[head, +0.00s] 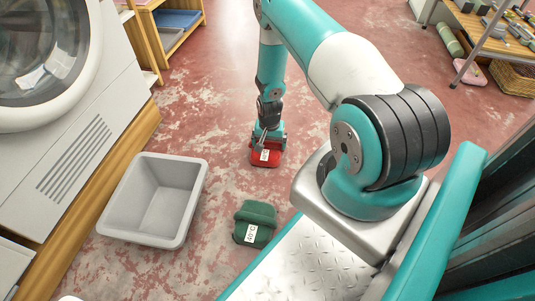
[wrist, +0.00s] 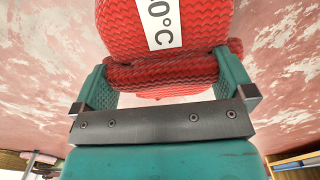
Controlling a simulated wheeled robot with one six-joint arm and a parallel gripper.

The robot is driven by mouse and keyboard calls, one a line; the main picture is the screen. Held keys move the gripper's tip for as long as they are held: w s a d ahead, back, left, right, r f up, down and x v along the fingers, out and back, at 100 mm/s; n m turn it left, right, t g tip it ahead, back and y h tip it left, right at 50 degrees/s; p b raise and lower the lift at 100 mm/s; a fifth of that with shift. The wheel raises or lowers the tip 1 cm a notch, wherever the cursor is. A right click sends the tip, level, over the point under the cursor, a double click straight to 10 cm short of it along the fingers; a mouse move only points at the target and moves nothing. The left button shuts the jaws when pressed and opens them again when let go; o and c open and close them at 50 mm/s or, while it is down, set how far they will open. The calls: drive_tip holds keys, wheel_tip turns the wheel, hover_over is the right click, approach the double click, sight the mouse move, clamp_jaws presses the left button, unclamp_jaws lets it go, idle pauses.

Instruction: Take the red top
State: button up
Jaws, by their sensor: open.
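The red top (head: 266,159) is a folded, knitted-looking bundle with a white label, lying on the floor in the head view. In the wrist view the red top (wrist: 195,25) fills the upper middle, its label partly cut off and reading "0°C". A rolled red edge of it lies across the space between the fingers. My gripper (wrist: 166,80) is open, with one teal finger to each side of this roll. In the head view my gripper (head: 267,138) is at the far side of the top. I cannot tell whether the fingers touch the cloth.
A folded green garment (head: 256,221) with a white label lies on the floor, nearer to me. An empty grey bin (head: 184,204) stands left of it, beside the white machine (head: 75,140). A shelf rack (head: 485,40) stands at the far right.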

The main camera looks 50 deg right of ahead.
drive_tip(key=shift+f, duration=0.2)
drive_tip(key=c, duration=0.8)
drive_tip(key=shift+o, duration=0.2)
drive_tip(key=shift+r, duration=0.1)
